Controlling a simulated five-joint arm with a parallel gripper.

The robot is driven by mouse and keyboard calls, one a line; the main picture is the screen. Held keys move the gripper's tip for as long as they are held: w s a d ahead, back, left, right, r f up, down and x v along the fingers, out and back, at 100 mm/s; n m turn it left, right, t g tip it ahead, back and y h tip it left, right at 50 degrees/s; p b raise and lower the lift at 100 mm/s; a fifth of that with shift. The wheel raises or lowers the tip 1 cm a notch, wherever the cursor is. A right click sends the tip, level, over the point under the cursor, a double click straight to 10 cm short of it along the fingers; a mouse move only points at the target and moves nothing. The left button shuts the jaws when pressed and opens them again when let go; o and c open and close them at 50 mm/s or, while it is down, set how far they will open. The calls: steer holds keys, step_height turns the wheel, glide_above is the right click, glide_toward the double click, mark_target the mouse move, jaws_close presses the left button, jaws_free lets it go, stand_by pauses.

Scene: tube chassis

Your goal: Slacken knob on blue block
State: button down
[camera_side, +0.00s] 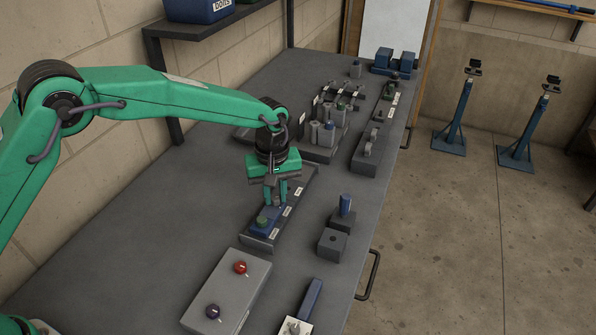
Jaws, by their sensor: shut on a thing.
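A blue block (270,228) sits on a dark labelled base plate (297,196) in the middle of the bench. My gripper (276,203) points down over the block's far right end, just behind the green part. Its fingers are close together, shut on what seems to be the knob at that end. The fingers mostly hide what is between them. I cannot tell how far the knob is turned.
Fixtures (340,115) fill the back. The bench's left part is clear.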

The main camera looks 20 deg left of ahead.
mark_target(275, 197)
steer(key=n, duration=0.4)
steer(key=shift+f+n, duration=0.1)
steer(key=shift+n, duration=0.2)
stand_by(0.4)
steer(key=c, duration=1.3)
jaws_free()
steer(key=shift+o, duration=0.2)
steer(key=shift+r, duration=0.2)
steer(key=shift+r, duration=3.75)
